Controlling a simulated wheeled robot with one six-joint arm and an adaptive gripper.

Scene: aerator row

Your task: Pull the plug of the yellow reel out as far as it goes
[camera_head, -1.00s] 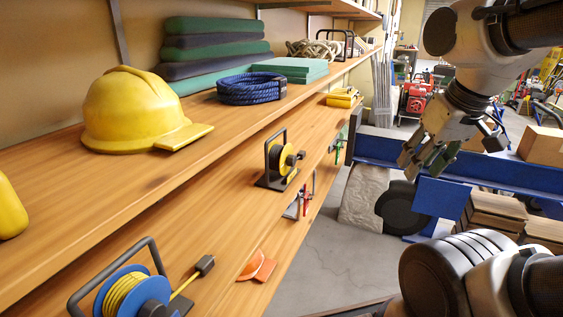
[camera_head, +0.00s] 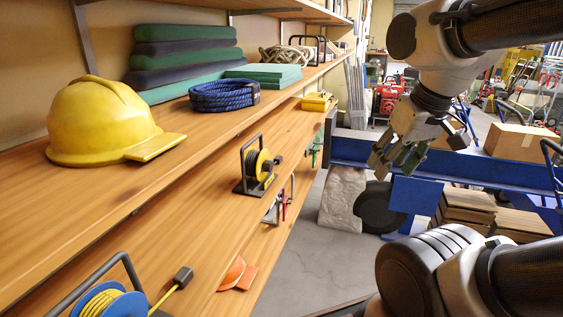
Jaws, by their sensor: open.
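The yellow reel (camera_head: 258,167), a small drum with a yellow side in a dark frame, stands on the lower wooden shelf, mid-picture. A small dark plug (camera_head: 277,160) shows at its right side, close to the drum; any cord between them is too small to make out. My gripper (camera_head: 391,166) is open and empty, pointing down. It hangs in the picture right of the reel and apart from it.
A blue reel (camera_head: 103,302) with yellow cord and a dark plug (camera_head: 184,277) stands nearer on the lower shelf (camera_head: 120,245). A yellow helmet (camera_head: 100,120) and blue rope (camera_head: 222,95) are above. An orange thing (camera_head: 236,275) lies lower.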

